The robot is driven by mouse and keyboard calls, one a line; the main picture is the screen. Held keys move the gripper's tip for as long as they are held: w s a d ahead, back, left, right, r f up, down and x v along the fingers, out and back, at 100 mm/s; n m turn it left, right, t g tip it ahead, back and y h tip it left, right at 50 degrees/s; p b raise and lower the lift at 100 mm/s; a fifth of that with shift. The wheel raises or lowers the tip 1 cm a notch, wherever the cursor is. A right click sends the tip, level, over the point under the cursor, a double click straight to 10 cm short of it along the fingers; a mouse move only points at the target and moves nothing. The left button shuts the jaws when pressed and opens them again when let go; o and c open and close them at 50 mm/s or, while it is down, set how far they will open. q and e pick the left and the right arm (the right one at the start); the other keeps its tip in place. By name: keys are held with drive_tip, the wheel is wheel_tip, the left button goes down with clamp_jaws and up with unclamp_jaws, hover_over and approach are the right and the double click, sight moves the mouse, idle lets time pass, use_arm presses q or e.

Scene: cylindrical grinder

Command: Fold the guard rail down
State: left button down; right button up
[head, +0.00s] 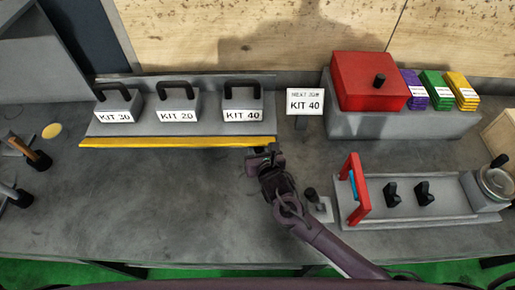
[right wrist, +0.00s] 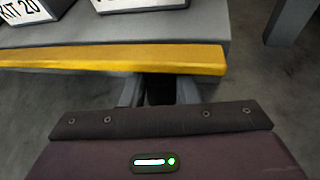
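The guard rail appears to be the long yellow bar (head: 178,142) along the front edge of the grey kit shelf (head: 205,128). In the right wrist view the yellow bar (right wrist: 110,57) crosses the upper part. My right gripper (head: 262,158) is at the bar's right end, on its near side. In the right wrist view the gripper's fingers (right wrist: 160,90) are spread apart with a dark gap between them, just below the bar. Their tips are partly hidden by the bar, and I cannot tell whether they touch it. My left gripper is not in view.
Grey cases labelled KIT 30 (head: 118,104), KIT 20 (head: 177,106) and KIT 40 (head: 242,104) stand on the shelf. A fixture with a red frame (head: 354,190) lies near my right forearm.

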drive_tip(key=c, duration=0.5)
drive_tip(key=t+b, duration=0.1)
drive_tip(key=f+t+b, duration=0.1)
drive_tip(key=b, duration=0.1)
drive_tip(key=shift+w+f+b, duration=0.15)
drive_tip(key=shift+f+b, duration=0.15)
drive_tip(key=shift+n+t+y+b, duration=0.3)
drive_tip(key=shift+t+b, duration=0.3)
drive_tip(key=shift+w+r, duration=0.1)
drive_tip(key=shift+r, duration=0.1)
drive_tip(key=o, duration=1)
